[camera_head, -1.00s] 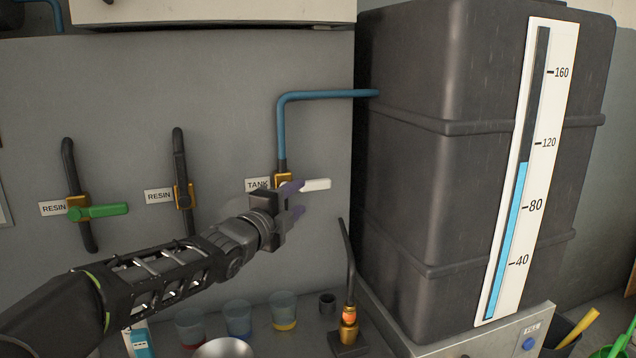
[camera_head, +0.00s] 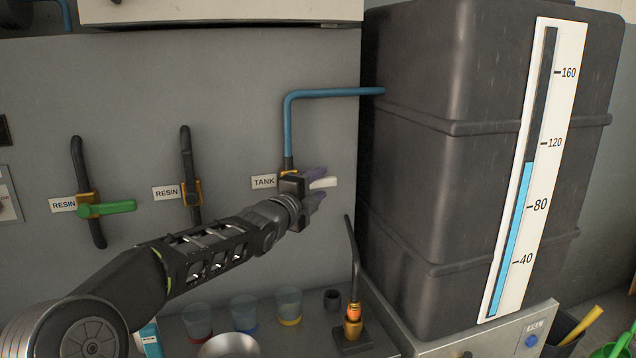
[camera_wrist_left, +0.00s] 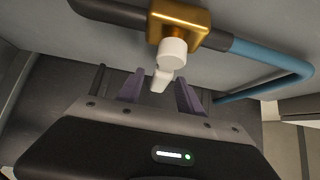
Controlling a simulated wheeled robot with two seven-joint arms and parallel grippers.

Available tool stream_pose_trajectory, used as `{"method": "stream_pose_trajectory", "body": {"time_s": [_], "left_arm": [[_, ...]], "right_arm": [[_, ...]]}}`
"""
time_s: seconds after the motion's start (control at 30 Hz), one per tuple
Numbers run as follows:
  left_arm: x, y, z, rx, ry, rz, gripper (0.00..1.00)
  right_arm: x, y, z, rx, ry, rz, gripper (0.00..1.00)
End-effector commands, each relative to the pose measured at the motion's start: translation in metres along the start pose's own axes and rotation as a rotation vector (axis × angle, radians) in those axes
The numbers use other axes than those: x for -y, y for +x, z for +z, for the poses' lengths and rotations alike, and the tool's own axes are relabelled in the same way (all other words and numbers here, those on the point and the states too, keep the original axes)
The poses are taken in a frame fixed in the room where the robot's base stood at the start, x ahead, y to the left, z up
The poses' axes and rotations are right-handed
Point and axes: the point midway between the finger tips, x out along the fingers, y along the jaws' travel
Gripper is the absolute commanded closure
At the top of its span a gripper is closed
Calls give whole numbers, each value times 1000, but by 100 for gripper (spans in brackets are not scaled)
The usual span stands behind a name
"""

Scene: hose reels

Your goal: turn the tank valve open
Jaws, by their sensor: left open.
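The tank valve has a brass body (camera_head: 288,173) on the blue pipe beside the TANK label (camera_head: 264,182). Its white lever (camera_head: 325,183) points right, across the upright pipe. My left gripper (camera_head: 319,185) is open at the lever, with one purple finger above it and one below. In the left wrist view, the white hub (camera_wrist_left: 172,50) sits below the brass body (camera_wrist_left: 186,24), and the lever end reaches between the open fingers (camera_wrist_left: 159,92). I see a gap on both sides, so the fingers do not appear closed on it. My right gripper is out of view.
The big dark tank (camera_head: 430,190) with a level gauge (camera_head: 530,170) stands to the right. Two RESIN valves are on the wall at left, one with a green lever (camera_head: 108,208). Several cups and a brass nozzle stand (camera_head: 353,330) are on the bench below.

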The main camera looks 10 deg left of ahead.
Motion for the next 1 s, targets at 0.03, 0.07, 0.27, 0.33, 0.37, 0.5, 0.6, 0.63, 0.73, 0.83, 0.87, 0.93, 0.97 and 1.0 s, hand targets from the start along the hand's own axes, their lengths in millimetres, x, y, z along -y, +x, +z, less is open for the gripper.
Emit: {"method": "stream_pose_trajectory", "body": {"time_s": [0.03, 0.07, 0.27, 0.33, 0.37, 0.5, 0.6, 0.63, 0.73, 0.83, 0.87, 0.93, 0.97, 1.0], "left_arm": [[0, 2, 0, 0, 0, 0, 56], [0, 3, 0, 0, 0, 0, 56], [0, 4, 0, 0, 1, 0, 56], [0, 4, 0, 0, 1, 0, 58], [0, 4, 0, 0, 1, 0, 60], [0, 3, 0, 1, 1, 1, 72], [0, 3, 0, 1, 1, 1, 80], [0, 3, 0, 1, 1, 0, 83], [0, 3, 0, 1, 1, 1, 91], [-1, 3, 0, 1, 1, 1, 99], [-1, 3, 0, 1, 1, 1, 100], [-1, 3, 0, 1, 1, 1, 100], [-1, 3, 0, 1, 1, 1, 100], [-1, 3, 0, 1, 1, 1, 100]], "right_arm": [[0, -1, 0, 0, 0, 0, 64], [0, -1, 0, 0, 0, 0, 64], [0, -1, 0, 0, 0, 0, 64], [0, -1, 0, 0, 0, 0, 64], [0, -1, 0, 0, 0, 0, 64], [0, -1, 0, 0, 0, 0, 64], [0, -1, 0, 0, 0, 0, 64], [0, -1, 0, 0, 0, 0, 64], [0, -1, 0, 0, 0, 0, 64], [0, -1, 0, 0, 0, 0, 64], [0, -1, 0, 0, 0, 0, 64], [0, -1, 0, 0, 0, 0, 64], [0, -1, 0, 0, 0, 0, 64], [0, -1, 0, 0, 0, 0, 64]]}}
